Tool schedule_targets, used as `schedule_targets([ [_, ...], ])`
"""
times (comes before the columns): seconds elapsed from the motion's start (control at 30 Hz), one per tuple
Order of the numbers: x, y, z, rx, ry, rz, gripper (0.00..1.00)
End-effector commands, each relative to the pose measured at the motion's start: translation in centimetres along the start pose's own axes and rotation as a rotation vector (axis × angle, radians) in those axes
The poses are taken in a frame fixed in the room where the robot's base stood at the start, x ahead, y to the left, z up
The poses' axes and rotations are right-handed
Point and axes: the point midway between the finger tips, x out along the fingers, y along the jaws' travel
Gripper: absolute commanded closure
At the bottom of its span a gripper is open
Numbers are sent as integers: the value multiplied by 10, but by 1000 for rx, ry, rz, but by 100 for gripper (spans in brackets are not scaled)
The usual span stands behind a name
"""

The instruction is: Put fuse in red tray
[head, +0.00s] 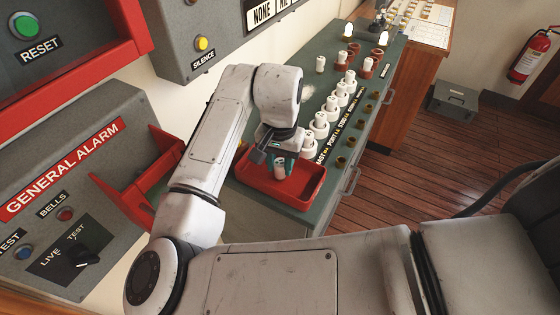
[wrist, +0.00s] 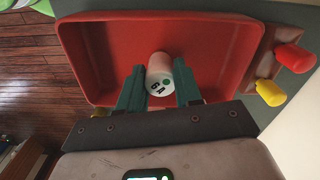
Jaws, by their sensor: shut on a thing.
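My gripper (wrist: 160,90) is shut on a white fuse (wrist: 159,72), which has a green dot and dark lettering on its end. In the wrist view the fuse sits between the two dark green fingers, over the inside of the red tray (wrist: 85,50). In the head view my gripper (head: 280,162) points down over the red tray (head: 310,192) at the near end of the grey-green cabinet top, and the fuse shows low between the fingers. I cannot tell whether the fuse touches the tray floor.
A row of white fuses in holders (head: 331,103) stands on the cabinet beyond the tray, beside several brass-coloured sockets (head: 350,142). The General Alarm panel (head: 60,190) with a red bracket stands left of the tray. In the wrist view, red (wrist: 296,58) and yellow (wrist: 270,92) knobs sit right of the tray.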

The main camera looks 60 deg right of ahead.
Motion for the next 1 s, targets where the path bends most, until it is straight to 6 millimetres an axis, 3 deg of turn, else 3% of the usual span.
schedule_targets([
  [0.03, 2, 0, 0, -1, 0, 1, 96],
  [0.07, 2, 0, 0, -1, 0, 0, 64],
  [0.3, 1, 0, 0, -1, 0, 0, 41],
  [0.67, -5, 0, 0, 1, 1, 0, 41],
  [1.0, -68, 0, -1, 1, 2, -3, 41],
])
